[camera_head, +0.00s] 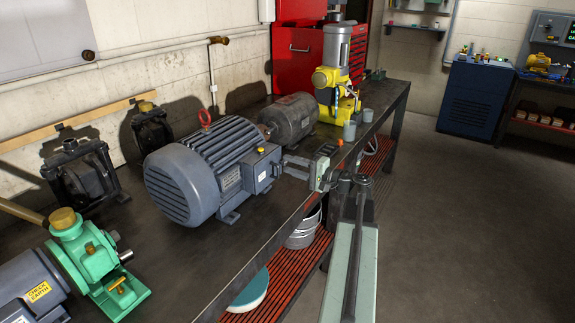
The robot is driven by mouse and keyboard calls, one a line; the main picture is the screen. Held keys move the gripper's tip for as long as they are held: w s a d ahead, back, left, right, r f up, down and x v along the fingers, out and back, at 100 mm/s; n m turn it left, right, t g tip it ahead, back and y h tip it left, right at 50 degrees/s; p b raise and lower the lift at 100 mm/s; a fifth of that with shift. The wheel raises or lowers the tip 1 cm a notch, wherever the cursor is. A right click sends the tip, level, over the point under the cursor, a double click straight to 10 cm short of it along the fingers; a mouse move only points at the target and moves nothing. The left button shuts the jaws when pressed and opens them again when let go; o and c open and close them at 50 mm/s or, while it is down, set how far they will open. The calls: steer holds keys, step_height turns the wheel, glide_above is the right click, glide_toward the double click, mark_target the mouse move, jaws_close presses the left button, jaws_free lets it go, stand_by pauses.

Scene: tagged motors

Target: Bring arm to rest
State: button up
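My arm (352,245) rises from the bottom right of the picture, beside the workbench's front edge. My gripper (289,167) is at its far end and points left over the bench edge. The gripper's tip is close to the grey terminal box (262,170) of the large blue-grey finned motor (205,165). I cannot tell whether it touches the box. The fingers are small and dark here, so their opening is unclear. I see nothing held in them.
The dark workbench (165,255) also carries a green pump (95,262), a smaller grey motor (288,120) and a yellow-grey unit (335,75). A red slatted shelf (290,275) is below. Open floor (450,240) lies at right, with a blue cabinet (476,98) behind.

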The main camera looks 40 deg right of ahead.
jaws_close()
steer(key=m, duration=0.5)
steer(key=shift+c, duration=0.6)
jaws_free()
steer(key=shift+m, duration=0.8)
steer(key=shift+o, duration=0.6)
steer(key=shift+s, duration=0.1)
